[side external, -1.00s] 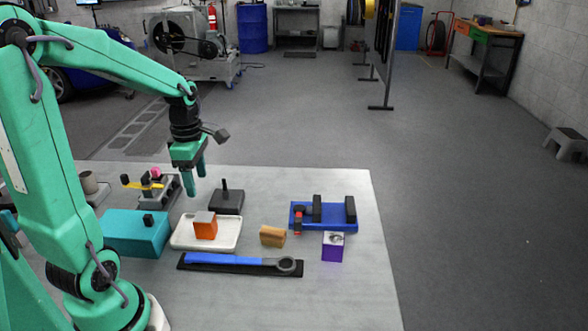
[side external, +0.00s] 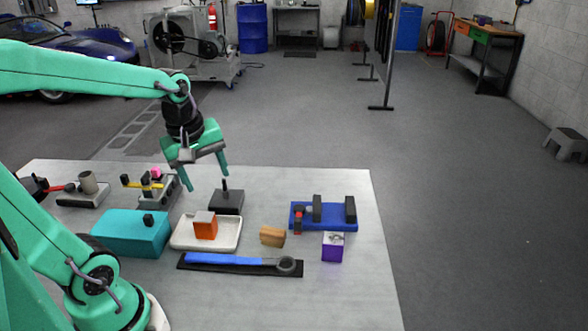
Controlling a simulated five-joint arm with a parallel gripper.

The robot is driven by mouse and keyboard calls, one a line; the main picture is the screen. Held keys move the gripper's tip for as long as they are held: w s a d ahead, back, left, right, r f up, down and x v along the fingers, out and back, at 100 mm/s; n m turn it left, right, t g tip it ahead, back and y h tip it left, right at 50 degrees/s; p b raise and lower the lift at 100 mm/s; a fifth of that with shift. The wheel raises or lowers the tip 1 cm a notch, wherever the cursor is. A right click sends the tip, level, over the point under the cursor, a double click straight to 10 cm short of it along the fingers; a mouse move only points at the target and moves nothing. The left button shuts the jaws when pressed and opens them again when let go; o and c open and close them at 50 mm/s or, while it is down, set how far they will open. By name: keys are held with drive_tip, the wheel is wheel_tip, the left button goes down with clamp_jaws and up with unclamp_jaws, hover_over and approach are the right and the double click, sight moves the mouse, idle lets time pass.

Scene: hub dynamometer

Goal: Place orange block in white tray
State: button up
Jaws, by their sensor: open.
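The orange block (side external: 205,229) sits in the white tray (side external: 233,243), left of its middle. The block's top face looks grey. The white tray lies flat on the table, between a teal box and a small wooden block. My gripper (side external: 207,182) is open and empty, with its fingers spread wide. It hangs in the air above and behind the tray, clear of the orange block. Nothing hides the block's front.
A teal box (side external: 125,236) stands left of the tray, a blue wrench (side external: 225,259) in front. A black post base (side external: 226,203) is behind it. To the right are a wooden block (side external: 272,236), a purple cube (side external: 333,250) and a blue fixture (side external: 340,223).

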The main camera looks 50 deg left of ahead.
drive_tip(key=s+d+r+m+t, duration=0.3)
drive_tip(key=d+m, duration=0.5)
drive_tip(key=m, duration=0.7)
drive_tip(key=shift+s+r+h, duration=0.3)
drive_tip(key=shift+s, duration=0.35)
